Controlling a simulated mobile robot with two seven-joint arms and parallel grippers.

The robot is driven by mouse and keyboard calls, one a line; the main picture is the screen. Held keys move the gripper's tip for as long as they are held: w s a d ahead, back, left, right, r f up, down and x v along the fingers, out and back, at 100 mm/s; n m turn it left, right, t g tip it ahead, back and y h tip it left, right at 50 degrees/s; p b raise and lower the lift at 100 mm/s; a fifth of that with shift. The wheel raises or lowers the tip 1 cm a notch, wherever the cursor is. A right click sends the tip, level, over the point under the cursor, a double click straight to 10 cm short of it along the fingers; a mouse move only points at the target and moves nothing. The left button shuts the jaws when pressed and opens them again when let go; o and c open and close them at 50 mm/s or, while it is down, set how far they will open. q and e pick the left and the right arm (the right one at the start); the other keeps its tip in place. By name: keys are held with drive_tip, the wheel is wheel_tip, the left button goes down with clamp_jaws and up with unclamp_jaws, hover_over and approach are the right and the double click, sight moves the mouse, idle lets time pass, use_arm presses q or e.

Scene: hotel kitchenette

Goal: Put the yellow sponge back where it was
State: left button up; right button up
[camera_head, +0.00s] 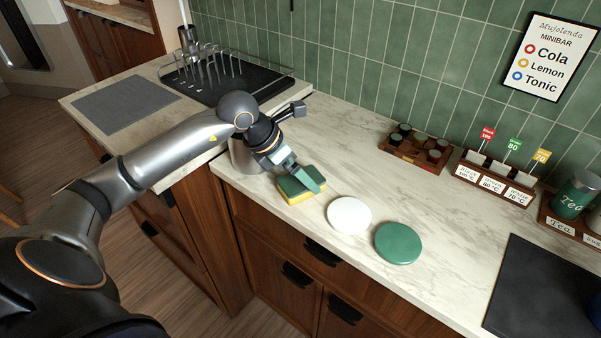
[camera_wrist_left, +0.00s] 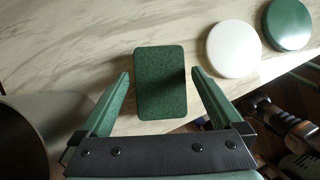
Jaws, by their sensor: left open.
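The sponge (camera_head: 294,196) lies flat near the counter's front edge, its green side up and its yellow layer below. In the left wrist view, the sponge (camera_wrist_left: 160,84) shows only its green top, centred between the two fingers. My left gripper (camera_head: 305,178) is open, just over the sponge, with one finger in front of it in the head view. The fingers stand apart on either side in the wrist view, with visible gaps; the remaining height above the counter is hard to tell.
A metal cylinder (camera_head: 246,158) stands left of the sponge, partly hidden by my arm. A white disc (camera_head: 349,215) and a green disc (camera_head: 398,243) lie to its right. A sink rack (camera_head: 225,75) is at the back left, a wooden box (camera_head: 415,150) by the wall. The counter's middle is clear.

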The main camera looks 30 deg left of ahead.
use_arm(q)
drive_tip(key=v, duration=1.1)
drive_tip(key=shift+r+b, duration=0.3)
drive_tip(key=shift+b, duration=0.1)
drive_tip(key=shift+s, duration=0.1)
